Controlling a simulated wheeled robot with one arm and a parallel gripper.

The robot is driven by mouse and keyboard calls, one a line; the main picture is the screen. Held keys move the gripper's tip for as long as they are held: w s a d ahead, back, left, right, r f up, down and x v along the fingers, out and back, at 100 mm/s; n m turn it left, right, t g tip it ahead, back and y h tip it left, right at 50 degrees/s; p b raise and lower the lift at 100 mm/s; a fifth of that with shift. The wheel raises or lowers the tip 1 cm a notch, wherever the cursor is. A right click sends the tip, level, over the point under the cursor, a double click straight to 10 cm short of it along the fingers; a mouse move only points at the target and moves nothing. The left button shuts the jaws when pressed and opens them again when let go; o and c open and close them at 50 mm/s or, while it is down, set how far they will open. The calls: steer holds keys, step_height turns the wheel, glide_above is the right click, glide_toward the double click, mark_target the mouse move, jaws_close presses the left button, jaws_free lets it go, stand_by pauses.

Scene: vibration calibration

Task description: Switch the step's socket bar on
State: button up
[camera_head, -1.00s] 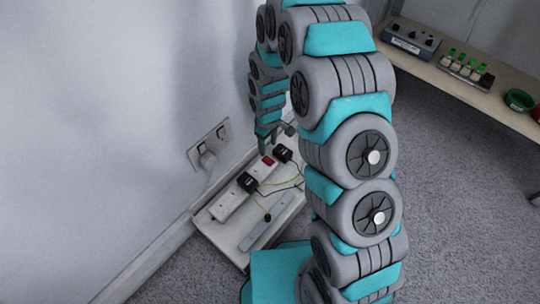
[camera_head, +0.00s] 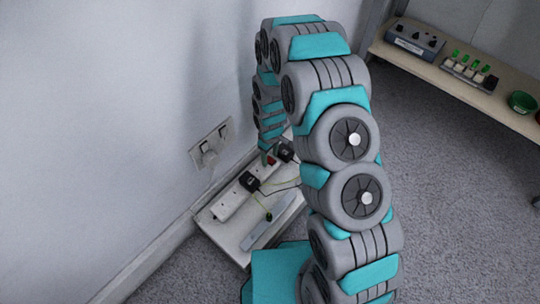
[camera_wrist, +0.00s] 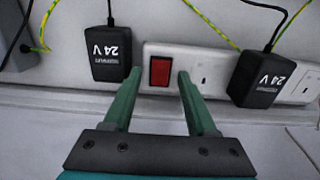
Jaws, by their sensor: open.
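The white socket bar (camera_wrist: 217,66) lies on the low step (camera_head: 226,232) by the wall. Its red rocker switch (camera_wrist: 160,72) shows at the end of the bar in the wrist view, and it also shows in the head view (camera_head: 271,161). I cannot tell the rocker's position. My gripper (camera_wrist: 152,80) is open and empty, its green fingertips on either side of the switch, very near the bar. I cannot tell whether they touch it. In the head view the fingers are partly hidden by my arm.
Black 24 V adapters (camera_wrist: 109,54) (camera_wrist: 262,78) flank the switch, with black and yellow-green cables. A wall socket (camera_head: 210,143) is above the step. A grey strip (camera_head: 268,234) lies on the step's front. A shelf (camera_head: 440,75) with a control box and green bowl stands right.

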steer(key=shift+c, duration=0.4)
jaws_close()
steer(key=shift+s+d, duration=0.1)
steer(key=shift+s, duration=0.1)
steer(key=shift+s+d+f+t+y+b, duration=0.1)
steer(key=shift+t+y+b, duration=0.25)
steer(key=shift+t+y, duration=0.15)
steer(key=shift+s+d+t+y+b, duration=0.1)
steer(key=shift+t+y+b, duration=0.25)
steer(key=shift+t+y, duration=0.15)
